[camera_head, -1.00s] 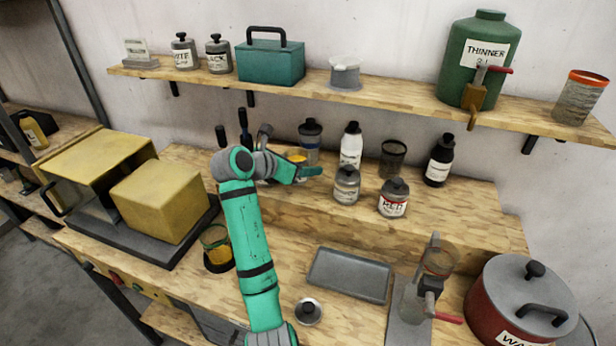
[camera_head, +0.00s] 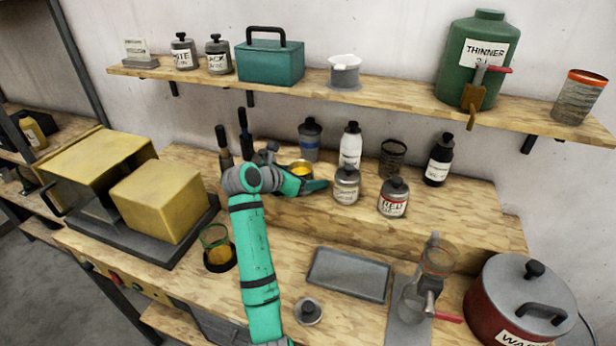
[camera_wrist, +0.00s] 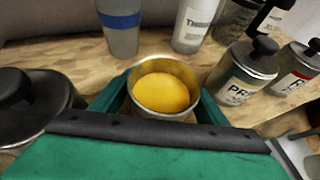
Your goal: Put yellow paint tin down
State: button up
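The yellow paint tin (camera_head: 301,169) is an open metal tin with yellow paint inside, upright over the raised wooden step at the back of the bench. My gripper (camera_head: 308,184) has its teal fingers on both sides of it. In the wrist view the tin (camera_wrist: 163,90) sits between the fingers, which look shut on its sides. The tin's base is hidden by the gripper, so I cannot tell whether it touches the step.
On the step (camera_head: 440,215), a lidded grey tin (camera_head: 346,185) and a RED tin (camera_head: 393,197) stand to the right. A blue-banded container (camera_head: 310,140) and white bottle (camera_head: 351,145) stand behind. A grey tray (camera_head: 348,274) lies on the bench in front.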

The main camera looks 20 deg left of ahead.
jog(key=shift+r, duration=0.15)
jog(key=shift+s+a+r, duration=0.1)
jog(key=shift+s+a, duration=0.05)
jog(key=v, duration=1.1)
jog(key=shift+s+r, duration=0.15)
jog(key=shift+s, duration=0.05)
